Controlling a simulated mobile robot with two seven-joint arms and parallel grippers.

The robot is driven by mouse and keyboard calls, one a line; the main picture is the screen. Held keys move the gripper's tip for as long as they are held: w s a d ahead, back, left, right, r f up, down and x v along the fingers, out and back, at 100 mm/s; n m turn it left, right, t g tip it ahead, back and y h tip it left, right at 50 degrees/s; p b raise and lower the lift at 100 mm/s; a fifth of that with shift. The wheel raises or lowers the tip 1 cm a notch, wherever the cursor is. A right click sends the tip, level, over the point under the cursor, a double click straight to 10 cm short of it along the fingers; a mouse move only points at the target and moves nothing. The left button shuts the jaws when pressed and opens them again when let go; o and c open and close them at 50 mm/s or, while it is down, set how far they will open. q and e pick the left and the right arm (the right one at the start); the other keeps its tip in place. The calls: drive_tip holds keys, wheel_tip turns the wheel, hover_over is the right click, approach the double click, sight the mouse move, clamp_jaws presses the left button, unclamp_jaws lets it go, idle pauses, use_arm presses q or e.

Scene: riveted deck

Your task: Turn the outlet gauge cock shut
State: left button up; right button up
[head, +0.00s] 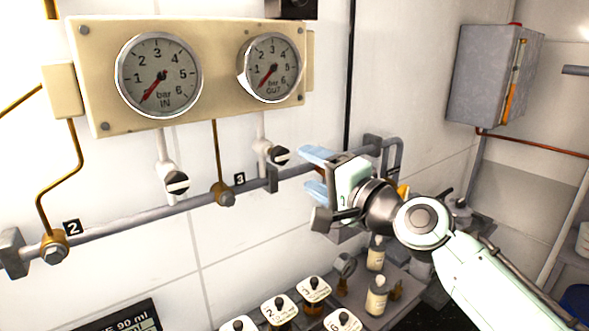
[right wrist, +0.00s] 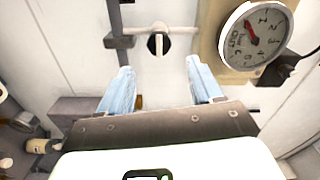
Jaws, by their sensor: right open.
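The outlet gauge (head: 269,67), marked OUT, sits at the right of a cream panel; its red needle points low left. Its cock (head: 279,155) hangs below on a pale pipe, a round black knob with a white bar. My right gripper (head: 311,170) is open and empty, just right of the cock, with light-blue fingers pointing at it. In the right wrist view the cock (right wrist: 158,43) lies ahead of the gap between the fingertips (right wrist: 160,66), apart from them, with the gauge (right wrist: 255,36) at upper right. My left gripper is not in view.
The inlet gauge (head: 159,75) and its similar cock (head: 177,183) are to the left. A grey rail pipe (head: 150,217) runs along the wall below the cocks, with brackets near my right gripper. Labelled bottles (head: 313,290) stand below. A grey box (head: 492,77) hangs at right.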

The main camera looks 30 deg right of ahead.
drive_tip(key=s, duration=0.3)
drive_tip(key=shift+s+d, duration=0.15)
drive_tip(key=shift+s, duration=0.05)
idle(0.5)
